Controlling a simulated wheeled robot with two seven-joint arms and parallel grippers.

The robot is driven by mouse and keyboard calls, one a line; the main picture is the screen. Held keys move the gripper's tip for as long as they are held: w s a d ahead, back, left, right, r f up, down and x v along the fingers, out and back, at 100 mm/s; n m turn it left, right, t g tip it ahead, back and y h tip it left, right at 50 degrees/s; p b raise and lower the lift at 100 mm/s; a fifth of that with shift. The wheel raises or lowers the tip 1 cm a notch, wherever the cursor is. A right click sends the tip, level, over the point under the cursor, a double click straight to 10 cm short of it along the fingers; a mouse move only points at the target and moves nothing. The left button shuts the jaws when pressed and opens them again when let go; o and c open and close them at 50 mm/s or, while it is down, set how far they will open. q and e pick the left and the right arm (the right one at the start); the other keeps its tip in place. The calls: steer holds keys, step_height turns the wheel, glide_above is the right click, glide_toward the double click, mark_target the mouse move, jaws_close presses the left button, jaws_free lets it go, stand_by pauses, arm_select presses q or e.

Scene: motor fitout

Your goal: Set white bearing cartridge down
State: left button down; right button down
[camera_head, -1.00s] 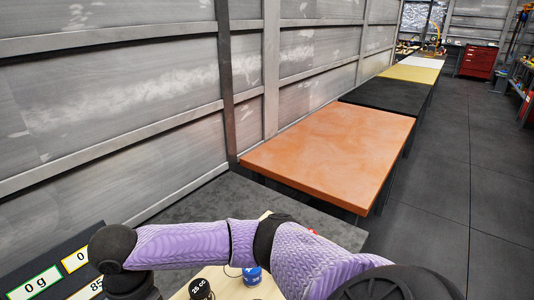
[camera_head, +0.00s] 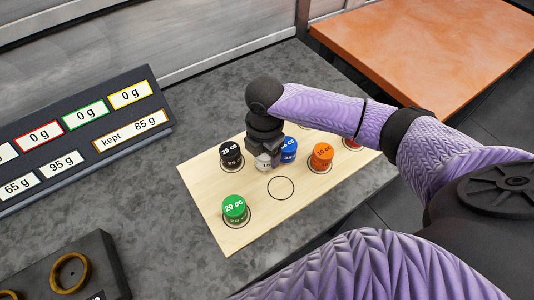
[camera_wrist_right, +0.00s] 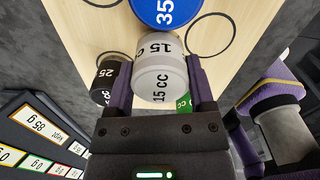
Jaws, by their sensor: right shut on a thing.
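The white bearing cartridge (camera_wrist_right: 160,82), marked 15 cc, is between the two fingers of my right gripper (camera_wrist_right: 160,88) in the right wrist view. The gripper is shut on it. In the head view my right gripper (camera_head: 264,152) is over the wooden board (camera_head: 203,190), and only a small part of the white cartridge (camera_head: 263,164) shows below the fingers. An empty drawn circle (camera_head: 281,188) lies just in front of it. I cannot tell whether the cartridge touches the board. My left gripper is not in view.
Black (camera_head: 231,154), blue (camera_head: 289,149), orange (camera_head: 321,155) and green (camera_head: 235,208) cartridges stand on the board close around the gripper. A display panel (camera_head: 75,140) stands at left, a dark block with brass rings (camera_head: 70,272) at lower left. The orange table (camera_head: 420,50) is behind.

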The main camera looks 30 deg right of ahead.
step_height(320, 180, down, 2)
steer(key=shift+f, duration=0.1)
steer(key=shift+f, duration=0.1)
jaws_free()
step_height(320, 180, up, 12)
steer(key=p, duration=0.3)
steer(key=shift+p, duration=0.35)
